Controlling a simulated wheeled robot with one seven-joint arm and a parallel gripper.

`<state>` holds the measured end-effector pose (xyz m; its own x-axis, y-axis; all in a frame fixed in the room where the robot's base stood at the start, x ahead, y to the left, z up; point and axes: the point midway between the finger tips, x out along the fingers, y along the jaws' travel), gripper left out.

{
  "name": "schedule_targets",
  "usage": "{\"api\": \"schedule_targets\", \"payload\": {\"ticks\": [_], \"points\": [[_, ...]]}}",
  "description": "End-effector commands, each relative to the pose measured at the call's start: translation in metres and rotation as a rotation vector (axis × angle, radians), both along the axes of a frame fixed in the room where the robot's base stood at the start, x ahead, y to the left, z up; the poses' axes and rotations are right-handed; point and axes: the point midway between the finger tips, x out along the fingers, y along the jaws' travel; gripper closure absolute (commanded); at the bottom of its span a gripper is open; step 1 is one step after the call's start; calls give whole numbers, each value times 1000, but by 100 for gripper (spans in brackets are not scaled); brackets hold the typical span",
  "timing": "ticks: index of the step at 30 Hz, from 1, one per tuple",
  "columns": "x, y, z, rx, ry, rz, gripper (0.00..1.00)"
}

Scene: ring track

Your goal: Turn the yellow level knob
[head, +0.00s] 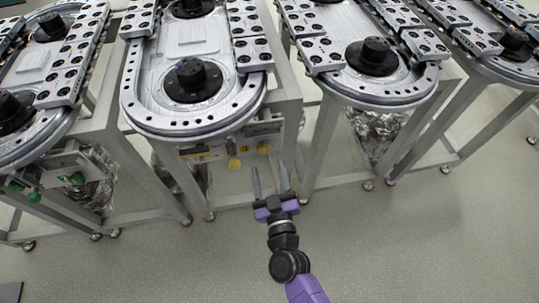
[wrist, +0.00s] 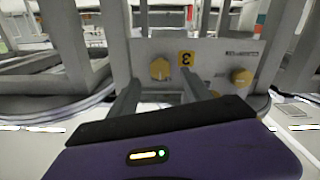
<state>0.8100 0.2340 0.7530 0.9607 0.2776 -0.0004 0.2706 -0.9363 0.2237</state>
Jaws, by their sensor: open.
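Two yellow knobs sit on a grey panel under the front end of the middle ring track. The left yellow knob (head: 233,163) and the right yellow knob (head: 263,148) both show in the head view. In the wrist view, the left knob (wrist: 160,69) appears between my fingers and the right knob (wrist: 240,76) lies to the right of them. The label text is too small to tell which is the level knob. My gripper (head: 270,168) is open and empty, pointing toward the panel, apparently short of the knobs.
Grey table legs (head: 310,150) stand on either side. Green knobs (head: 72,179) show under the left track. The floor in front (head: 400,240) is clear.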

Motion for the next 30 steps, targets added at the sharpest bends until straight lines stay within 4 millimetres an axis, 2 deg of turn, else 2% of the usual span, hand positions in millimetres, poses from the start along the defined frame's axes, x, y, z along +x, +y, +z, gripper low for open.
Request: {"api": "schedule_targets", "payload": {"ticks": [3, 9, 14, 21, 23, 30], "points": [[20, 6, -1, 2, -2, -1, 43], [43, 12, -1, 2, -1, -2, 43], [51, 14, 0, 2, -1, -1, 43], [51, 14, 0, 2, 0, -1, 43], [51, 14, 0, 1, 0, -1, 53], [51, 14, 0, 1, 0, -1, 100]]}}
